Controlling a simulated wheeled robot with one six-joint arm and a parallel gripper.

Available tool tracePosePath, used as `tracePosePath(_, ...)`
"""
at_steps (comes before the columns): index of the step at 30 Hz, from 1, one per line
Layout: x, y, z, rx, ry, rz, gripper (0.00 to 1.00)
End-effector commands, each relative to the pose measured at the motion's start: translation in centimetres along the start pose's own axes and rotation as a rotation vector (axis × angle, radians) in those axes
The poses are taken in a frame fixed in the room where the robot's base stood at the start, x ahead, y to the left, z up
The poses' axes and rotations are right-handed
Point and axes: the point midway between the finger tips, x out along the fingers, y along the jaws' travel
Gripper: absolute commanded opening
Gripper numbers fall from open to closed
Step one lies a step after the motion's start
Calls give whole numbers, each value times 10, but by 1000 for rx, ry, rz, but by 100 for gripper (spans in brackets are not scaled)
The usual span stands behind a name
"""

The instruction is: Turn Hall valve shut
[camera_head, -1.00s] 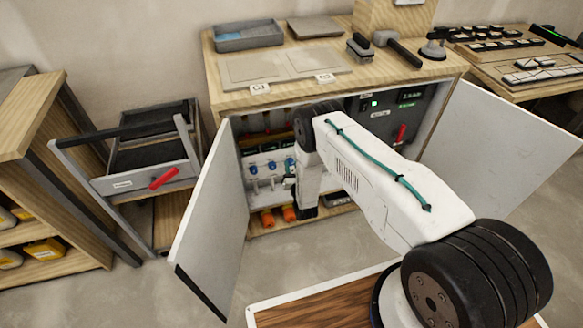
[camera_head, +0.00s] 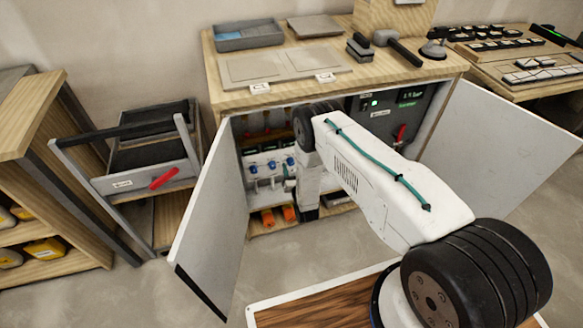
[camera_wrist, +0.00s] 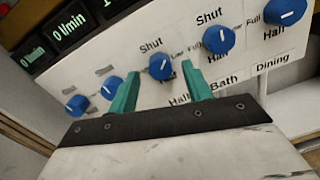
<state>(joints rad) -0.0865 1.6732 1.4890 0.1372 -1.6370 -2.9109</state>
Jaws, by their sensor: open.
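The Hall valve knob (camera_wrist: 160,67) is blue and round and sits on a white panel in a row of similar knobs. A label starting "Hal" below it is partly hidden by a finger, and "Shut" is printed above it. My gripper (camera_wrist: 160,66) has two teal fingers, apart, one on each side of this knob in the wrist view. I cannot tell whether they touch it. In the head view, several blue knobs (camera_head: 272,166) show inside the open cabinet; my arm hides part of the row and most of the gripper.
The Bath knob (camera_wrist: 218,40) is close to the right finger, with the Dining knob (camera_wrist: 287,12) beyond it. More blue knobs (camera_wrist: 113,87) lie to the left. Flow displays (camera_wrist: 70,25) are above. Open cabinet doors (camera_head: 210,220) flank my arm, with a wooden top above.

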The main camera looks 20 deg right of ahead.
Motion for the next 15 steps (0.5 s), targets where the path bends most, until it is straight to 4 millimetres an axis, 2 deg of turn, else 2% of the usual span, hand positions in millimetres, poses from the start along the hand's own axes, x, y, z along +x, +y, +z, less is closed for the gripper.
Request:
tracePosePath(3, -22, 0, -1, -1, 4, 0, 50)
tracePosePath(9, -53, 1, -1, 0, 4, 2, 50)
tracePosePath(15, -66, 1, 0, 0, 2, 1, 50)
